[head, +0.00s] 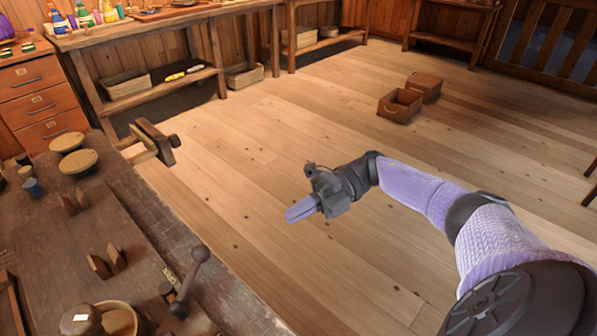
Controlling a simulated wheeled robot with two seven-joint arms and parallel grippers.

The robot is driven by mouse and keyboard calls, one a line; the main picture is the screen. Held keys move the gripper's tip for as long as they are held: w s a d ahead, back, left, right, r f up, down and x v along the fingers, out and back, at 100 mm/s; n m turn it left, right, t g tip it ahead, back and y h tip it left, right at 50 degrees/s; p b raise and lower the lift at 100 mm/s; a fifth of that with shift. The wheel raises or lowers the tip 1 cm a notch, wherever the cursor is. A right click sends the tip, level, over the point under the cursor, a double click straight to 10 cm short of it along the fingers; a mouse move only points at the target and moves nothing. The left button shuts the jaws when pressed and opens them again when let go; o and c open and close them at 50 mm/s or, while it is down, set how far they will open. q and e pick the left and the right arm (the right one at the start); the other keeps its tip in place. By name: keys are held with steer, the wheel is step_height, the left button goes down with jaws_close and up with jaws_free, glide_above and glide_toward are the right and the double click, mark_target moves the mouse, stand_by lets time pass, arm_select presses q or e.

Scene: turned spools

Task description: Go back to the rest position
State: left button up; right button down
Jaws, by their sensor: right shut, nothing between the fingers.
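My right arm comes in from the lower right, bent and lilac-sleeved. My right gripper (300,211) hangs over the open wooden floor, to the right of the workbench and apart from it. Its two fingers are together and hold nothing. My left arm and left gripper do not show in the head view.
The dark workbench (135,215) fills the lower left, with a vise jaw (152,142), a crank handle (190,275), round wooden discs (78,161) and small wooden blocks (107,262). Two wooden boxes (400,106) stand on the floor farther back. The floor (260,140) around my gripper is clear.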

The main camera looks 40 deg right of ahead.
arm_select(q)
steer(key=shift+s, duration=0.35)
